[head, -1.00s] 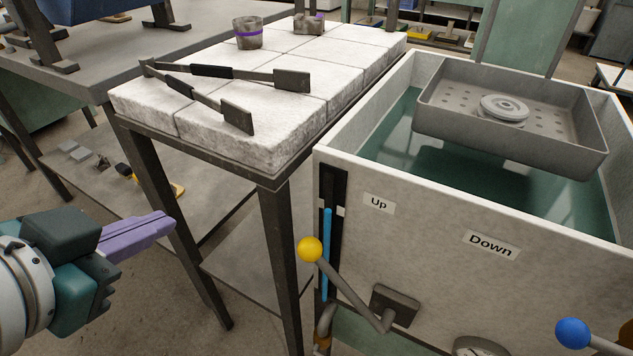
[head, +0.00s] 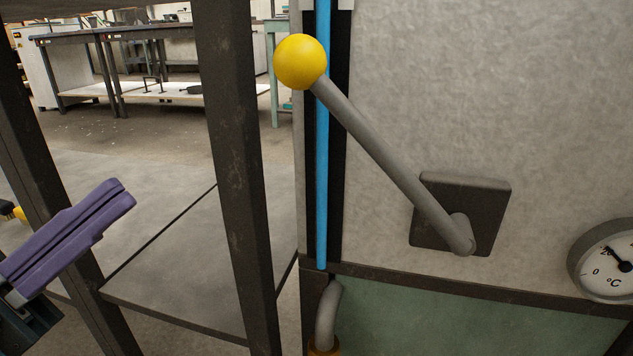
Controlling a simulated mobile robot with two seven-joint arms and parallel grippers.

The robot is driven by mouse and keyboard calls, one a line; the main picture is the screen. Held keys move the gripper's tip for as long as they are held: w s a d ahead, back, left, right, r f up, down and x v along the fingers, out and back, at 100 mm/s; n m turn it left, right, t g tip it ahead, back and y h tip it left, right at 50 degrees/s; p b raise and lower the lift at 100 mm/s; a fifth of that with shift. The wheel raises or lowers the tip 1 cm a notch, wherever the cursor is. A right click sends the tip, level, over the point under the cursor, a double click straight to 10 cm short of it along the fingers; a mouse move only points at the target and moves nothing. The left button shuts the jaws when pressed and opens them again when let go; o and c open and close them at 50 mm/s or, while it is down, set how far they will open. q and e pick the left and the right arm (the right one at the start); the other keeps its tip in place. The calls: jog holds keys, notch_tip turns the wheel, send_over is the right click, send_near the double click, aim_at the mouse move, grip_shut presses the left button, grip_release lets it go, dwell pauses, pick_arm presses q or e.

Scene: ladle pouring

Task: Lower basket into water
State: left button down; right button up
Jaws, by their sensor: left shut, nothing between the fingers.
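The lever (head: 375,145) is a grey rod with a yellow ball knob (head: 300,61) at its upper left end. It pivots on a dark square plate (head: 485,205) on the front wall of the water tank (head: 440,90). My left gripper (head: 125,195) has purple fingers, shut and empty, at the lower left. It is apart from the lever, to the left of and below the knob. The basket and the water are out of view now. My right gripper is not in view.
A dark table leg (head: 235,180) stands between my left gripper and the tank. A blue vertical strip (head: 322,170) runs behind the lever. A round temperature gauge (head: 605,262) is at the right edge. A grey pipe (head: 327,315) is below.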

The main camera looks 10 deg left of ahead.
aim_at(239, 111)
pick_arm(q)
jog(key=shift+s+a+f+m+g+h+b, duration=0.1)
jog(key=shift+s+f+m+g+h+b, duration=0.1)
jog(key=shift+s+f+m+g+h, duration=0.3)
jog(key=shift+s+a+f+m+g+h+b, duration=0.1)
jog(key=shift+s+f+m+g+h+b, duration=0.15)
jog(key=shift+m+g+h, duration=0.45)
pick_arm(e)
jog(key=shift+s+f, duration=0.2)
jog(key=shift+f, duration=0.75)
pick_arm(q)
jog(key=shift+w+d, duration=0.1)
jog(key=x, duration=1.4)
jog(key=shift+w, duration=0.1)
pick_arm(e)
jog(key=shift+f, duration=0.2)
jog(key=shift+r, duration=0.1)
